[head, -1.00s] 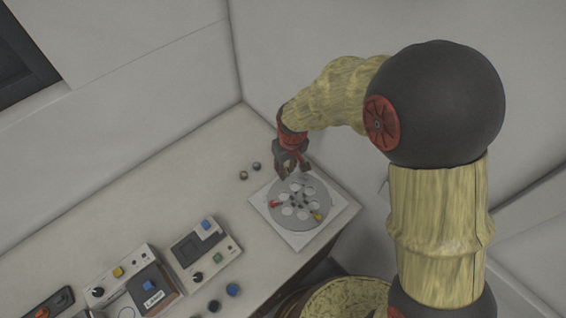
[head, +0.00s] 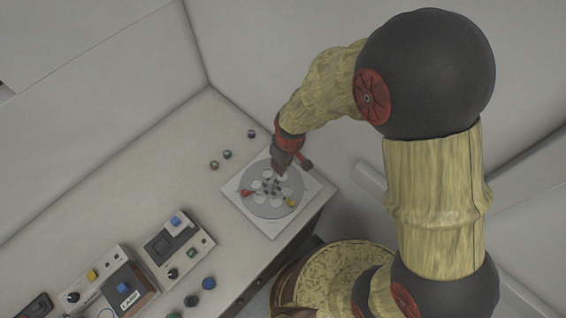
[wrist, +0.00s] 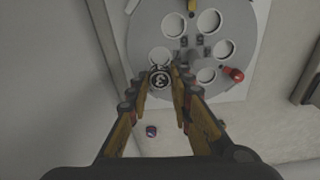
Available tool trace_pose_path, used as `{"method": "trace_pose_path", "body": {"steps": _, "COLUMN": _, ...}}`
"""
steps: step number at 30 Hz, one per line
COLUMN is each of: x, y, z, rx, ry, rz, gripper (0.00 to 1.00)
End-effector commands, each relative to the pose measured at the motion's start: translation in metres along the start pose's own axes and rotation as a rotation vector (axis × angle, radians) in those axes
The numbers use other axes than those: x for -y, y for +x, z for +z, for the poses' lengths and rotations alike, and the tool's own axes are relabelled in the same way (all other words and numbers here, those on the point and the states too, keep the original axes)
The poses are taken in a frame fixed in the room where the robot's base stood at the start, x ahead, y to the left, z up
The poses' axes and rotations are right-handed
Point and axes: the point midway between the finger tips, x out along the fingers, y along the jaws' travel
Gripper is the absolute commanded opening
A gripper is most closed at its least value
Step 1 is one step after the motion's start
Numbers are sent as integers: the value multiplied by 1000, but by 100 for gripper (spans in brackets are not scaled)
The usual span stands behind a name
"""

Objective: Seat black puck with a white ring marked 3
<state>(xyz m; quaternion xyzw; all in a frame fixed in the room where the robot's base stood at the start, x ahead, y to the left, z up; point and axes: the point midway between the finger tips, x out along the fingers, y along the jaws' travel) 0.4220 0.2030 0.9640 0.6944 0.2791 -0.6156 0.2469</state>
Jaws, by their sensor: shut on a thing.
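The black puck with a white ring marked 3 (wrist: 159,78) is between my fingertips in the wrist view, its marked face toward the camera. My gripper (wrist: 161,80) is shut on it, and it also shows in the head view (head: 279,172) at the back edge of the disc. The grey round disc (wrist: 143,30) has several white round seats, and lies on a white square base; it shows in the head view too (head: 262,210). The puck overlaps the disc's near edge in the wrist view, beside a seat. I cannot tell whether it touches the disc. The head view hides the puck.
A red knob (wrist: 234,74) and a yellow knob (head: 291,203) stand at the disc's rim. Small pucks (head: 214,165) lie on the bench behind it, one with red and blue (wrist: 151,131). Control boxes (head: 178,243) stand at the front left.

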Motion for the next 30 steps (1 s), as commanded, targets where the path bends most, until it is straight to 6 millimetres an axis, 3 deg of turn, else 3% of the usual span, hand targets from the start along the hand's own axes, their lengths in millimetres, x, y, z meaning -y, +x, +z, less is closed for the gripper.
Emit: {"method": "trace_pose_path", "body": {"steps": 30, "x": 0, "y": 54, "z": 6, "rx": 0, "ry": 0, "rz": 0, "gripper": 0}}
